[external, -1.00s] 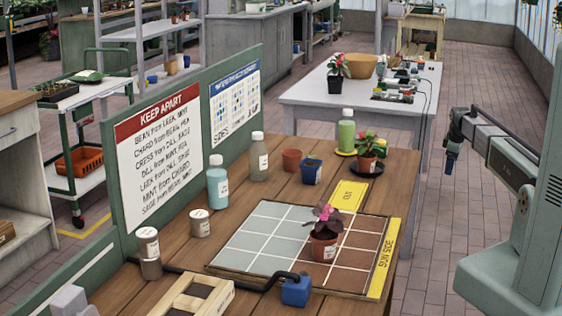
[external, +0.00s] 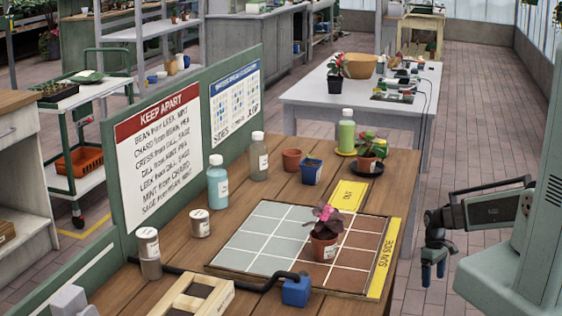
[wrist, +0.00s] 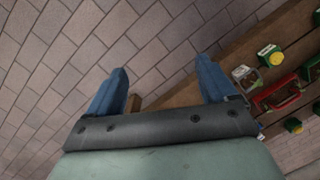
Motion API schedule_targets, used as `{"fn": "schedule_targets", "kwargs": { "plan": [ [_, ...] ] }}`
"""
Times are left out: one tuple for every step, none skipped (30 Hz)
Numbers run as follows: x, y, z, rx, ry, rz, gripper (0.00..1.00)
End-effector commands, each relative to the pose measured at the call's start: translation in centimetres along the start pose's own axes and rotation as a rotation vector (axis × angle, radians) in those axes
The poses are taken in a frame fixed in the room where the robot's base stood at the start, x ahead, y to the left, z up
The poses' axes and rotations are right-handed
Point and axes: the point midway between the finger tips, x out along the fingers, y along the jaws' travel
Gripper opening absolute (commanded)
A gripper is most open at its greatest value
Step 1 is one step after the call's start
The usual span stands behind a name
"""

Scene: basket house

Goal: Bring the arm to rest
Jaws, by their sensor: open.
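My gripper (external: 433,272) hangs at the right in the external view, past the right edge of the wooden table (external: 400,170), over the brick floor. It points down and is empty. In the wrist view its two blue fingers are spread wide apart, with my gripper (wrist: 160,88) open over brick floor and a wooden edge. My arm is folded close to its pale green column. Nothing is touching the fingers.
A gridded board (external: 262,238) with a potted pink-flowered plant (external: 323,248) lies on the table. Bottles, small pots and a blue block (external: 295,291) stand around it. In the wrist view, a red item (wrist: 275,94) and several small containers sit on wood at right.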

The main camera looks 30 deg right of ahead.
Motion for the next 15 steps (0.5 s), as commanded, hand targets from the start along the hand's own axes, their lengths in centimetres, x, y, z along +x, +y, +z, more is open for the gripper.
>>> {"fn": "schedule_targets", "kwargs": {
  "plan": [
    [1.3,-1.8,1.6,0.013,-0.028,-0.012,0.85],
    [1.9,-2.6,2.3,0.024,-0.042,-0.017,0.85],
    [2.8,-3.6,3.3,0.038,-0.063,-0.024,0.85],
    [3.4,-4.4,4.0,0.049,-0.077,-0.028,0.85],
    [4.0,-5.2,4.8,0.06,-0.093,-0.032,0.85],
    [4.8,-6.2,5.9,0.074,-0.113,-0.037,0.85],
    [5.3,-7.0,6.7,0.085,-0.129,-0.04,0.85],
    [5.8,-7.7,7.5,0.095,-0.144,-0.043,0.85],
    [6.5,-8.6,8.7,0.11,-0.165,-0.046,0.85],
    [7.0,-9.3,9.5,0.121,-0.181,-0.048,0.85],
    [7.5,-10.0,10.4,0.132,-0.197,-0.049,0.85],
    [8.1,-10.9,11.6,0.146,-0.218,-0.05,0.85],
    [8.5,-11.5,12.5,0.157,-0.234,-0.051,0.85],
    [8.9,-12.1,13.4,0.168,-0.25,-0.051,0.85],
    [9.3,-12.9,14.6,0.182,-0.271,-0.05,0.85]
  ]
}}
